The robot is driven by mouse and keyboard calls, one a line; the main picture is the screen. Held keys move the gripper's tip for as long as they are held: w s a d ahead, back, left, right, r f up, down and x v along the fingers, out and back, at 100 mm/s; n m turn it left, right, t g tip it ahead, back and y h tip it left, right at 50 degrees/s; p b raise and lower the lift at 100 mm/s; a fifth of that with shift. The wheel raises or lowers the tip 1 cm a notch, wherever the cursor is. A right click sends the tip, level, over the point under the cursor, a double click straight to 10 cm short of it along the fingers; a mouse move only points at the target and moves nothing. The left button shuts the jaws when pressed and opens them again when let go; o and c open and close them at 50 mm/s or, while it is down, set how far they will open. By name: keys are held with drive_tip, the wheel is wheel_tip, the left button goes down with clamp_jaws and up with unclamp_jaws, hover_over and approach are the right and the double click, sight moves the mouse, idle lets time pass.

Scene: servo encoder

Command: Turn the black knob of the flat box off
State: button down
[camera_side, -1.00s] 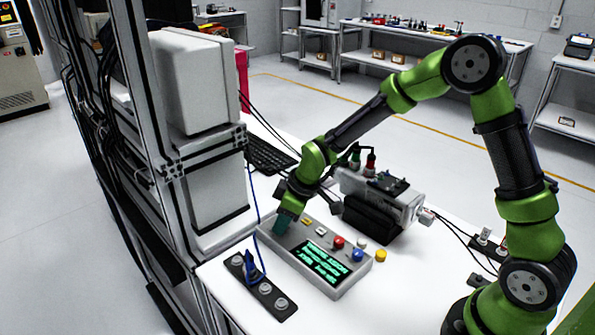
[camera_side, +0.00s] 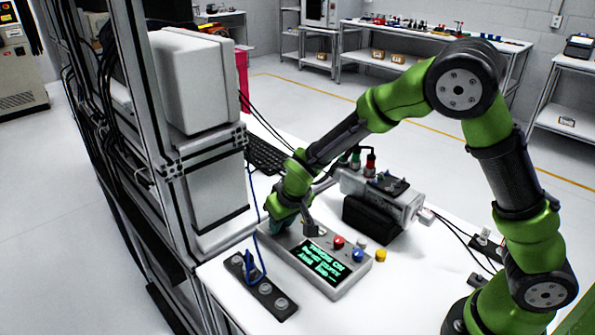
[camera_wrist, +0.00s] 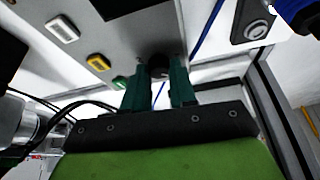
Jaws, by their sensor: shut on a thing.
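The flat grey box (camera_side: 352,281) lies on the white table, with a dark screen (camera_side: 318,264) showing green text. My gripper (camera_side: 281,221) reaches down onto the box's far left end. In the wrist view, the black knob (camera_wrist: 158,66) sits between the two teal fingertips of my gripper (camera_wrist: 161,78), which are shut on it. The knob is hidden behind the gripper in the side view. The knob's pointer or mark cannot be made out.
A grey motor unit on a black stand (camera_side: 372,219) is close behind. A black strip with round switches (camera_side: 264,290) and a blue cable lies at left.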

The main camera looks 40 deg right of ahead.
drive_tip(key=shift+m, duration=0.6)
drive_tip(key=c, duration=0.9)
unclamp_jaws()
drive_tip(key=v, duration=1.7)
drive_tip(key=shift+a, duration=0.35)
drive_tip(key=shift+w, duration=0.1)
